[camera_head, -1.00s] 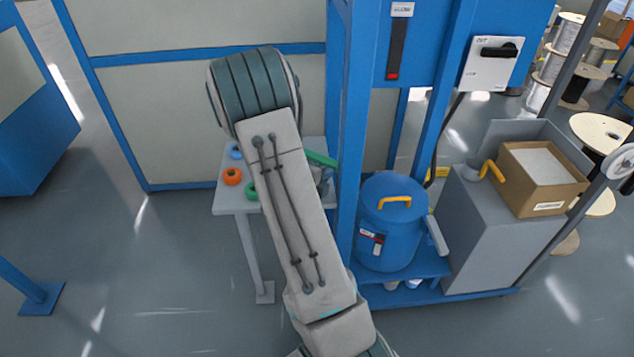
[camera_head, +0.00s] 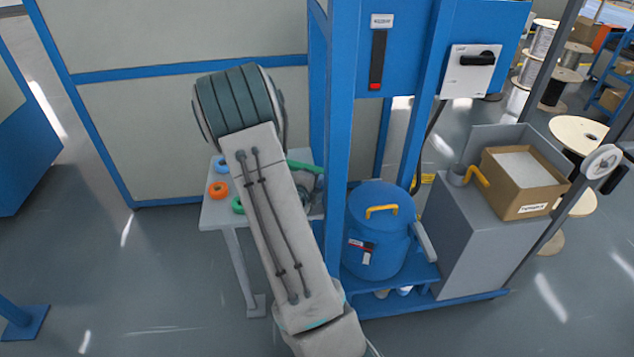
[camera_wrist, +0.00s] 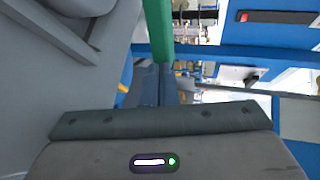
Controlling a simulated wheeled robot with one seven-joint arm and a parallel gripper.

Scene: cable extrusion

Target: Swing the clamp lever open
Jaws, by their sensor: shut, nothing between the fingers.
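A green bar (camera_head: 305,167), which looks like the clamp lever's handle, sticks out to the right from behind my arm, above the small grey table. In the wrist view the green bar (camera_wrist: 158,30) runs from the top edge down to just beyond my gripper (camera_wrist: 157,72). In the head view my arm hides the gripper and most of the clamp.
Orange (camera_head: 218,190) and green (camera_head: 238,205) rings lie on the grey table (camera_head: 214,215). A blue post (camera_head: 338,140) stands right beside it. A blue lidded drum (camera_head: 377,240) and a grey cabinet (camera_head: 480,235) with a cardboard box (camera_head: 522,185) stand further right.

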